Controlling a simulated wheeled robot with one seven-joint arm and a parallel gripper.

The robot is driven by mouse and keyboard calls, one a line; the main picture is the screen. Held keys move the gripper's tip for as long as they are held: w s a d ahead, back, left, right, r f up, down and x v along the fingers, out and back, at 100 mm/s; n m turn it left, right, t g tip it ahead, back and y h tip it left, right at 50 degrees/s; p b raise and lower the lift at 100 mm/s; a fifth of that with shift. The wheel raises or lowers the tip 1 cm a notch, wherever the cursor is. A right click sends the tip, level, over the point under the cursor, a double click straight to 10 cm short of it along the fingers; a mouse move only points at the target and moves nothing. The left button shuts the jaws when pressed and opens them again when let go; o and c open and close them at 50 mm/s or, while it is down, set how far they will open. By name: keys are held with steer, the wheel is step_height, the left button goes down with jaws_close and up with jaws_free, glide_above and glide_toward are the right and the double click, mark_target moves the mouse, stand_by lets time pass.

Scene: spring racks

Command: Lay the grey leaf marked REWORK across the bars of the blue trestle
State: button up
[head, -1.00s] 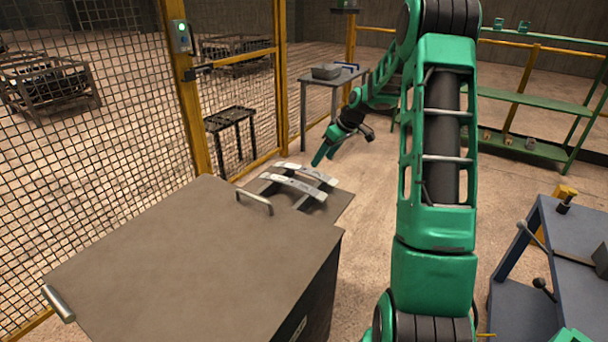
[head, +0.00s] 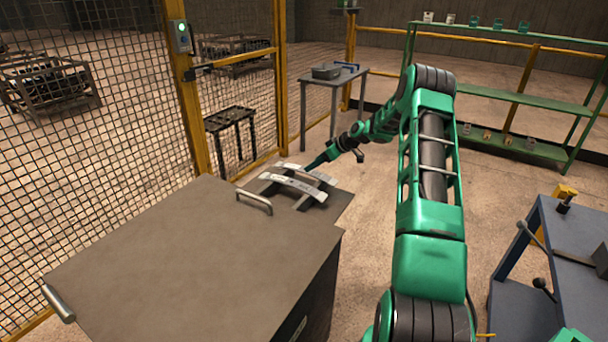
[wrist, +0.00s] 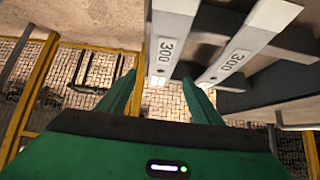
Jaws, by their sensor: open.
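Two light grey leaves lie on a dark rack (head: 316,199) at the far end of the grey cabinet, a nearer one (head: 290,186) and a farther one (head: 306,173). In the wrist view the left leaf (wrist: 170,28) and right leaf (wrist: 250,42) are both marked 300; no REWORK mark is readable. My gripper (wrist: 160,78) is open and empty, the left leaf's end showing between its fingertips; I cannot tell if they touch. In the head view my gripper (head: 312,165) is by the leaves. I cannot make out a blue trestle.
The grey cabinet top (head: 180,260) is bare. A mesh fence (head: 100,160) with yellow posts stands left. A dark stand (head: 231,120) and a small table (head: 335,78) with a grey tray are behind. A blue bench (head: 560,270) stands right, green shelves (head: 530,95) behind.

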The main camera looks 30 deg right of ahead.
steer(key=shift+x, duration=2.85)
jaws_close()
steer(key=shift+r, duration=0.1)
